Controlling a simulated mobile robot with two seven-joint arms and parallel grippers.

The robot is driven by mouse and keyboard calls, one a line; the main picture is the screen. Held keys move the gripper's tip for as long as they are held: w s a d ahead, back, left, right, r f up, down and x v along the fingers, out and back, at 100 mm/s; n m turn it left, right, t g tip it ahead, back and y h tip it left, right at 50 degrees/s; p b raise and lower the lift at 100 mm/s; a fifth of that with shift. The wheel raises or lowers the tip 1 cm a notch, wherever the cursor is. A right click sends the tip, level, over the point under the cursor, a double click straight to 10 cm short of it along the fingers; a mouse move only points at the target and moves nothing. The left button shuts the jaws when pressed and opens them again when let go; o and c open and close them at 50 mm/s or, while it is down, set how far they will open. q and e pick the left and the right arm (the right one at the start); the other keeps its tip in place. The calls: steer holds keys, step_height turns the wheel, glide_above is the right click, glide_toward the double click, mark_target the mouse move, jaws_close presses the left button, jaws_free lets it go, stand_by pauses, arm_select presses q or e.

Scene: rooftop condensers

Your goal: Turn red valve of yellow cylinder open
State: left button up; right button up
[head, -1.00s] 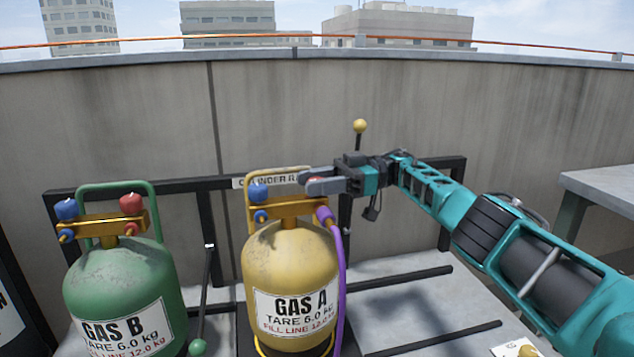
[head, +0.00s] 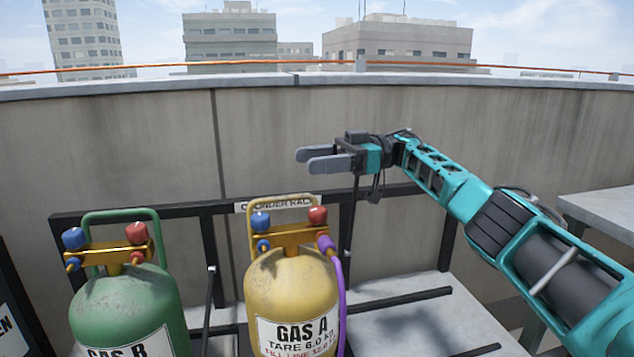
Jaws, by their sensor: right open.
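The yellow cylinder (head: 291,290), labelled GAS A, stands upright in front of the rack. Its red valve (head: 318,215) is the knob at the right end of the brass manifold on top, and a blue valve (head: 260,221) is at the left end. A purple hose (head: 339,285) runs down from the manifold's right side. My right gripper (head: 308,160) is open and empty. It appears above the red valve in the picture, apart from it, with its fingers pointing left. Whether the valve is open or closed cannot be told. My left gripper is not in view.
A green cylinder (head: 124,310) with its own blue and red valves stands to the left. The black cylinder rack (head: 210,245) runs behind both. A grey table (head: 600,213) is at the right. A concrete parapet (head: 110,150) closes the back.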

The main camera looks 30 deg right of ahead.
arm_select(q)
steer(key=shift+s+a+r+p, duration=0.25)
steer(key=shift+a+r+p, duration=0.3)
steer(key=shift+p, duration=0.65)
arm_select(e)
step_height(320, 180, up, 10)
steer(key=shift+f, duration=0.2)
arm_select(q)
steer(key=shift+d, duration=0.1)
